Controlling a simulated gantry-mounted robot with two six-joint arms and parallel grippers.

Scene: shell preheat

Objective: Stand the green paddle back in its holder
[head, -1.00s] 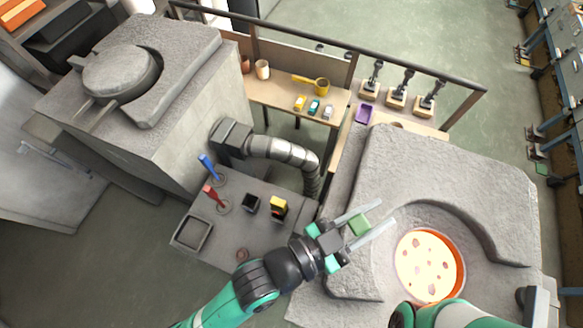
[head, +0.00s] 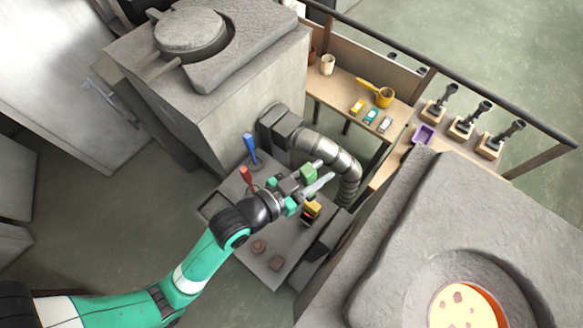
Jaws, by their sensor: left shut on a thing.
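My left gripper (head: 324,171) is shut on the green paddle (head: 308,172); only a green block of it shows between the fingers. The gripper is above the grey side table, short of the ribbed pipe. The blue paddle (head: 250,146) and the red paddle (head: 246,176) stand upright at the left side of the table, to the left of the gripper. No empty holder can be made out; my gripper and wrist cover the middle of the table. My right gripper is out of view.
A yellow and black block (head: 312,210) sits on the grey table (head: 285,240) just below the gripper. The ribbed pipe (head: 333,158) rises behind. A furnace with a glowing opening (head: 465,306) is at lower right.

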